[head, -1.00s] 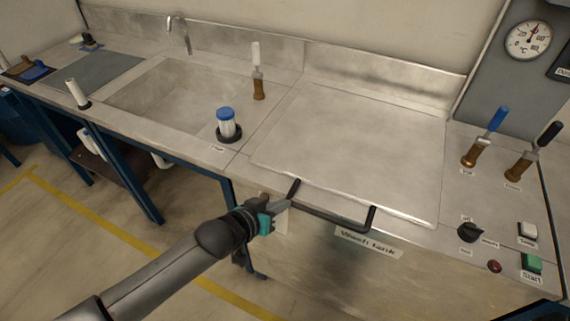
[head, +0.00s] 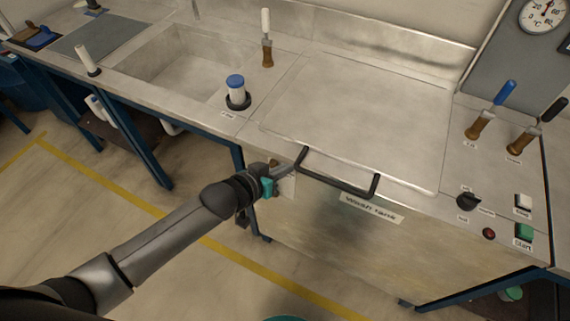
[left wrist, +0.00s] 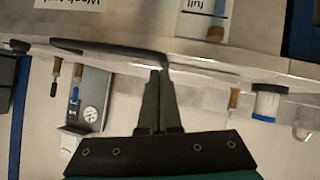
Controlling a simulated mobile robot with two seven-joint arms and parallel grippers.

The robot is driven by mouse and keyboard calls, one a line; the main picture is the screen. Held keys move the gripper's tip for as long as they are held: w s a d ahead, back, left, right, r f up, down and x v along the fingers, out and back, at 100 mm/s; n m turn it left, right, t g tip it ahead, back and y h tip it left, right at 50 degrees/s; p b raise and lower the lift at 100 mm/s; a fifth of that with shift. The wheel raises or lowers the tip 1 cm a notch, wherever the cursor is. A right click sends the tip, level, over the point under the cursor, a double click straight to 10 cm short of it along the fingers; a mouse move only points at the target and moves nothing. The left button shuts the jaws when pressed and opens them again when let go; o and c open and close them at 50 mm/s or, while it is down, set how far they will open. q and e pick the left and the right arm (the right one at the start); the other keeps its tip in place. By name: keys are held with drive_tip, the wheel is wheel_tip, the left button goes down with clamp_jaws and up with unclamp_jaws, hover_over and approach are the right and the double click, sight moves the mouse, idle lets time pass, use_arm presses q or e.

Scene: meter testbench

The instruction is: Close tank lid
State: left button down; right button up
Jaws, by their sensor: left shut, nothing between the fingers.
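The tank lid (head: 350,125) is a flat metal panel lying over the wash tank, looking level with the worktop in the head view. Its dark bar handle (head: 340,184) sticks out over the front edge, above the "Wash tank" label (head: 372,208). My left gripper (head: 287,170) is shut and empty at the left end of the handle. The left wrist view is upside down; there the shut fingers (left wrist: 160,78) reach the bent end of the handle (left wrist: 110,49). I cannot tell whether they touch it. My right gripper is not in view.
Left of the lid are a blue-capped container (head: 237,92), a white-handled valve (head: 267,38) and a sink (head: 175,70). To the right are a blue-handled valve (head: 491,110), a black knob (head: 467,201) and a green start button (head: 524,231). The floor in front is open.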

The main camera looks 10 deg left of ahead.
use_arm(q)
drive_tip(key=p+v, duration=0.1)
drive_tip(key=v, duration=0.9)
drive_tip(key=shift+s+a+f, duration=0.15)
drive_tip(key=shift+s+a, duration=0.15)
drive_tip(key=shift+s, duration=0.05)
drive_tip(key=shift+f, duration=0.1)
drive_tip(key=s+a+f+n+g+y+b, duration=0.1)
drive_tip(key=s+a+f+g+y+b, duration=0.25)
drive_tip(key=f, duration=1.05)
drive_tip(key=s+a+f+t+y+b, duration=0.1)
drive_tip(key=s+a+f+b, duration=0.4)
drive_tip(key=f, duration=0.9)
drive_tip(key=s+f+g+b, duration=0.1)
drive_tip(key=s+f+g, duration=0.2)
drive_tip(key=s+f, duration=0.6)
drive_tip(key=s+d+f+g+y+b, duration=0.1)
drive_tip(key=s+f+g, duration=0.2)
drive_tip(key=s+f, duration=0.6)
drive_tip(key=s, duration=0.5)
drive_tip(key=shift+s+m+g+b, duration=0.35)
drive_tip(key=shift+m+b, duration=0.05)
drive_tip(key=shift+w+d+f+y, duration=0.1)
drive_tip(key=shift+d+y, duration=0.05)
drive_tip(key=shift+y, duration=0.1)
